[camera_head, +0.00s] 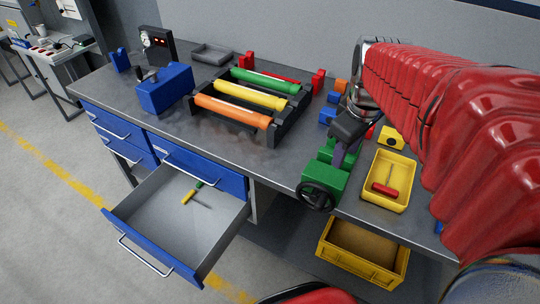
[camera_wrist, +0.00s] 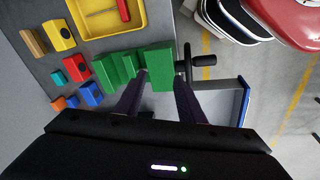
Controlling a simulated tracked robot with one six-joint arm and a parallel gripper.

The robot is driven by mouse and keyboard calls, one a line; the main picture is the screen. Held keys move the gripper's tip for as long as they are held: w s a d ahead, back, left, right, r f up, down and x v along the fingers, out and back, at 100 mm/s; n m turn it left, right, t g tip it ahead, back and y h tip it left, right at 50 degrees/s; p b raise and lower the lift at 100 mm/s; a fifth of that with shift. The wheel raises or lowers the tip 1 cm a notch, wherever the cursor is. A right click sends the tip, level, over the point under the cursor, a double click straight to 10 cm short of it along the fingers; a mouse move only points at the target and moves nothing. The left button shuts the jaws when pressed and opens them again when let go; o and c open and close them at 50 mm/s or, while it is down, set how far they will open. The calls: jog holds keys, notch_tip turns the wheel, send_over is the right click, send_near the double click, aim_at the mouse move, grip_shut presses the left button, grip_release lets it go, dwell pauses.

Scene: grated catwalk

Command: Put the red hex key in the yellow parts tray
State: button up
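A red-handled tool that looks like the red hex key (camera_head: 385,190) lies inside the yellow parts tray (camera_head: 403,172) on the right part of the bench, its thin shaft pointing away. In the wrist view the yellow tray (camera_wrist: 100,24) is at the top, with the red handle (camera_wrist: 124,10) in it. My gripper (camera_wrist: 165,65) has its two fingers apart with nothing held between them. It hangs over the green vise (camera_head: 322,178), left of the tray in the head view. The vise's green body (camera_wrist: 157,68) shows between and beyond the fingertips.
An open drawer (camera_head: 165,212) holds a yellow-and-green-handled tool (camera_head: 192,193). A larger yellow bin (camera_head: 360,270) sits below the bench. A rack with coloured rollers (camera_head: 240,95) and a blue box (camera_head: 165,90) stand on the bench. Small coloured blocks (camera_wrist: 75,67) lie near the vise.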

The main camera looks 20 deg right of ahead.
jog(key=s+a+m+t, duration=0.1)
jog(key=s+a+m, duration=0.1)
jog(key=a, duration=0.6)
jog(key=s+a+m+t+y, duration=0.1)
jog(key=s+a, duration=0.3)
jog(key=a, duration=0.5)
jog(key=shift+a+r+m+t, duration=0.2)
jog(key=shift+m+t, duration=0.4)
jog(key=shift+m, duration=0.2)
